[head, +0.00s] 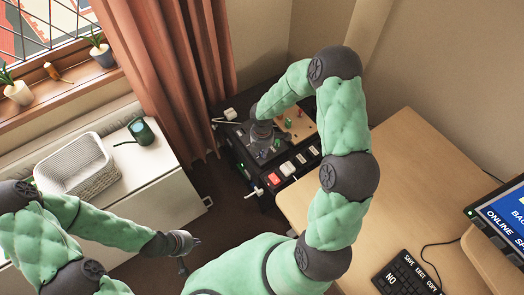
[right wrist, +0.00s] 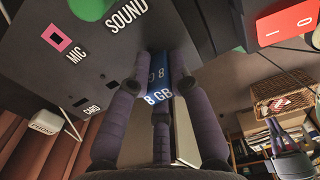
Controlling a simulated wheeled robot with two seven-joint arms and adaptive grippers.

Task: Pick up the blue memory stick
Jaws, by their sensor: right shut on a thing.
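The blue memory stick (right wrist: 181,68), marked "8 GB", is between the fingers of my right gripper (right wrist: 160,78) in the right wrist view. The fingers are shut on it and cover parts of its sides. Its far end is close to a dark panel (right wrist: 95,50); I cannot tell whether it touches. In the head view my right gripper (head: 263,148) is over the dark computer case (head: 243,168) by the curtain, and the stick does not show there. My left gripper (head: 190,256) is low at the left, empty, with its fingers apart.
A wooden desk (head: 395,160) with a keyboard (head: 405,275) and a monitor (head: 500,225) is at the right.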

